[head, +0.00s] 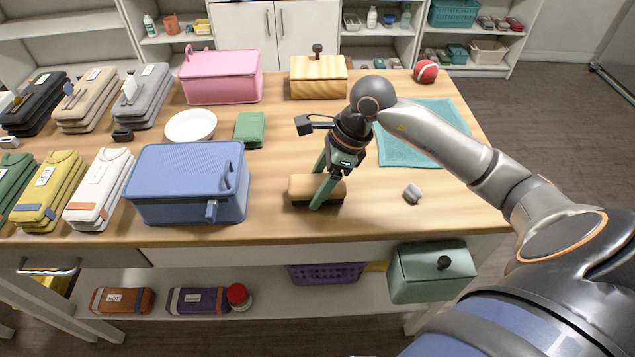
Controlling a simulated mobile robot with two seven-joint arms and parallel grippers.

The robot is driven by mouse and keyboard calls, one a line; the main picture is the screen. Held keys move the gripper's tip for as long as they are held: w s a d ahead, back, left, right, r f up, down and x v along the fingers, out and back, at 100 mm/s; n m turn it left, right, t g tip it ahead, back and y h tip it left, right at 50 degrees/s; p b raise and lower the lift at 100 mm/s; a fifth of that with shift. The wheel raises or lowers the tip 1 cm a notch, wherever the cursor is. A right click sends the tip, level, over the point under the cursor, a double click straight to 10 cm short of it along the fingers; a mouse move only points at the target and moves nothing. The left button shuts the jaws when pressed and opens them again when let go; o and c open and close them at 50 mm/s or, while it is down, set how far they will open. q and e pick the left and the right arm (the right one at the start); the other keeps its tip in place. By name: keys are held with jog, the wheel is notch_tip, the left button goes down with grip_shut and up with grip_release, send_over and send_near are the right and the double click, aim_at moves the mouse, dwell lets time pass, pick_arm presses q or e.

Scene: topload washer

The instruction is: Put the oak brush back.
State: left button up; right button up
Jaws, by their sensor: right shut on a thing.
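The oak brush (299,187) is a pale wooden block with dark bristles underneath, near the front middle of the table. My right gripper (319,188) comes down over it from above, its green fingers shut on the block. The bristles sit at or just above the tabletop; I cannot tell if they touch it. Part of the block is hidden behind the fingers. My left gripper is out of view.
A blue lidded box (188,184) stands left of the brush. A green block (249,129), a white bowl (190,126), a pink box (221,77) and a wooden box (318,79) lie behind. A teal mat (440,125) and a grey stone (412,194) are at right.

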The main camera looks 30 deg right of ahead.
jog(key=shift+f, duration=0.15)
jog(key=shift+f+b, duration=0.2)
jog(key=shift+b, duration=0.1)
jog(key=o, duration=1.3)
jog(key=shift+r, duration=0.1)
jog(key=v, duration=1.2)
jog(key=shift+s+r, duration=0.1)
jog(key=shift+s, duration=0.05)
